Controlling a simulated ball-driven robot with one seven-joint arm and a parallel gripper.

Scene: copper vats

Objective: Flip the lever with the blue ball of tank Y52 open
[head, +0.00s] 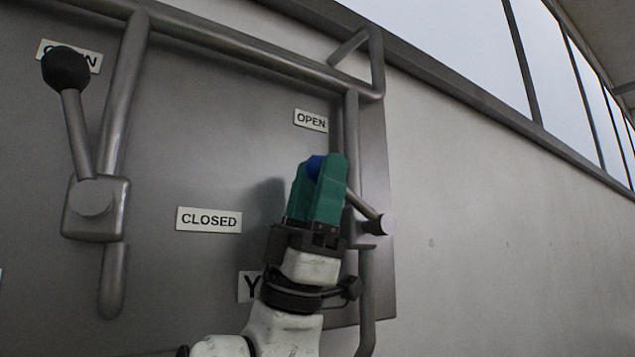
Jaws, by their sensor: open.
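The lever's blue ball (315,166) shows between the green fingers of my gripper (319,165). The fingers stand on both sides of it and hide most of it; I cannot tell whether they touch it. The gripper is open. The lever's metal rod (361,204) slants from behind the fingers down right to its round pivot (386,224). The ball sits below the OPEN sign (311,120) and up and right of the CLOSED sign (209,220). A tank sign starting with Y (249,287) is partly hidden by my arm.
On the left, another lever with a black ball (66,69) points up, partly covering its own OPEN sign (88,57). Metal pipes (235,44) run along the top and down the right side of the grey panel (215,140). The pale wall (480,230) at right is clear.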

